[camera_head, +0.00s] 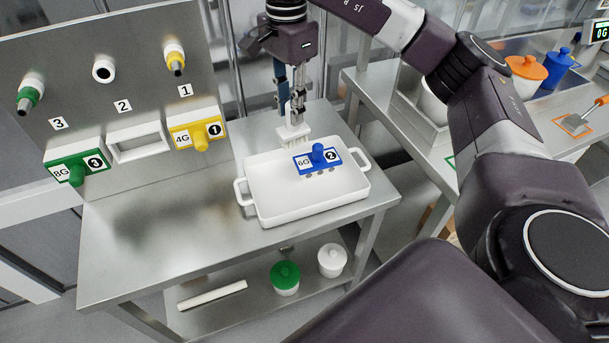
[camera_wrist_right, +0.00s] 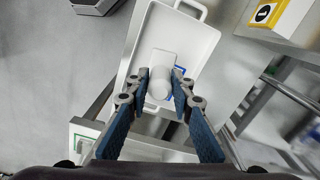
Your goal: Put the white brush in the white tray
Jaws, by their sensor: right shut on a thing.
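My right gripper (camera_head: 297,108) is shut on the white brush (camera_head: 293,135), which hangs upright with its wide end down at the back edge of the white tray (camera_head: 318,209). I cannot tell whether the brush touches the tray. In the right wrist view the brush (camera_wrist_right: 161,82) sits between the fingertips of the gripper (camera_wrist_right: 160,90), over the white tray (camera_wrist_right: 200,38). A blue block (camera_head: 334,158) with a blue knob and labels 6G and 2 lies in the tray, partly hidden behind the brush in the wrist view. My left gripper is not in view.
The tray stands on a steel table (camera_head: 150,230). A panel (camera_head: 130,60) behind it holds green and yellow blocks. A green-lidded pot (camera_head: 285,277) and a white pot (camera_head: 332,260) stand on the lower shelf. The table left of the tray is clear.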

